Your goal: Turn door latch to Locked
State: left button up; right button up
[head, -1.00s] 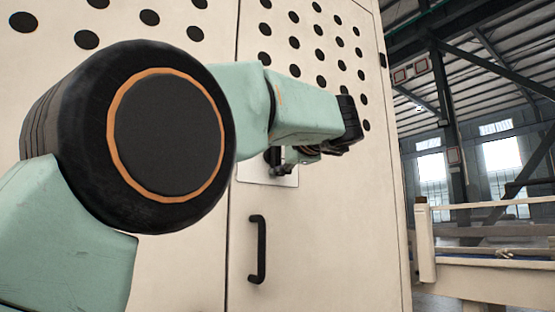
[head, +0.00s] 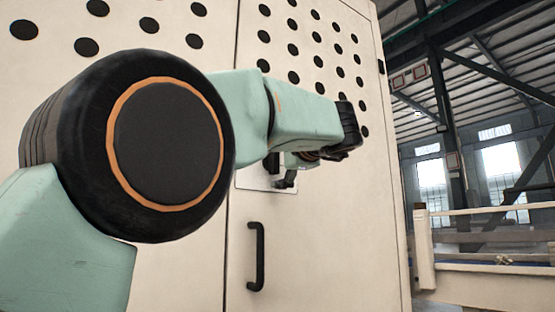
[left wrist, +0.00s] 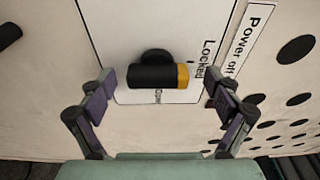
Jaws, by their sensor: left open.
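The door latch (left wrist: 158,76) is a black bar with a yellow tip on a white plate (left wrist: 128,30). In the left wrist view the bar lies level, its yellow tip pointing right toward the word Locked (left wrist: 208,58). My left gripper (left wrist: 160,84) is open, with one finger on each side of the latch and a clear gap to both. In the head view my left gripper (head: 290,170) is small and mostly hidden by its wrist, in front of the latch plate (head: 252,180). My right gripper is not in view.
The latch is on a cream cabinet door (head: 330,230) with round black holes. A black pull handle (head: 257,256) stands below the plate. A Power off label (left wrist: 247,40) is beside the plate. A pale railed frame (head: 480,275) stands at the right.

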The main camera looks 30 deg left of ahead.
pick_arm(q)
jog(key=shift+o, duration=0.4)
jog(key=shift+s, duration=0.1)
jog(key=shift+w+d+b+v, duration=0.1)
jog(key=shift+w+b+v, duration=0.1)
jog(key=shift+v, duration=0.75)
jog(key=shift+w+d+b+v, duration=0.1)
jog(key=shift+w+d+v, duration=0.05)
jog(key=shift+v, duration=0.85)
jog(key=shift+w+d+b+v, duration=0.1)
jog(key=shift+w+v, duration=0.1)
jog(key=shift+v, duration=0.75)
jog(key=shift+a, duration=0.1)
jog(key=shift+s+a+p+x, duration=0.1)
jog(key=shift+s+x, duration=0.05)
jog(key=shift+x, duration=0.75)
jog(key=shift+s+a+p+x, duration=0.1)
jog(key=shift+s+p+x, duration=0.05)
jog(key=shift+x, duration=0.75)
jog(key=shift+s+a+p+x, duration=0.1)
jog(key=shift+s+x, duration=0.05)
jog(key=shift+x, duration=0.75)
